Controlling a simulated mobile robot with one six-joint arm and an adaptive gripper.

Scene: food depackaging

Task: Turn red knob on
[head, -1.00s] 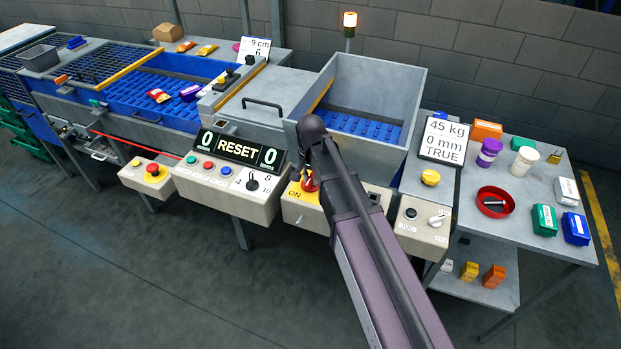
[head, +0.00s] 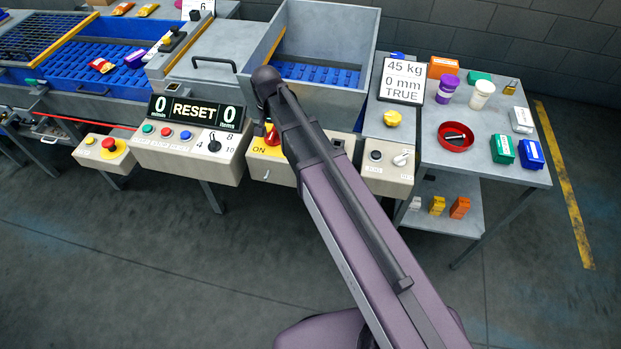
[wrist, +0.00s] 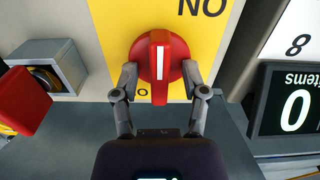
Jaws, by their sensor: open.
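The red knob (wrist: 160,58) is on a yellow plate (wrist: 112,30) in the wrist view. Its raised handle runs straight up and down in that picture, with a white line on it.
A grey box-shaped part with a red piece (wrist: 22,100) stands left of the knob in the wrist view. A counter display (wrist: 290,110) is on the right. In the head view, the knob panel (head: 258,168) sits between the RESET panel (head: 190,160) and another control box (head: 385,170).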

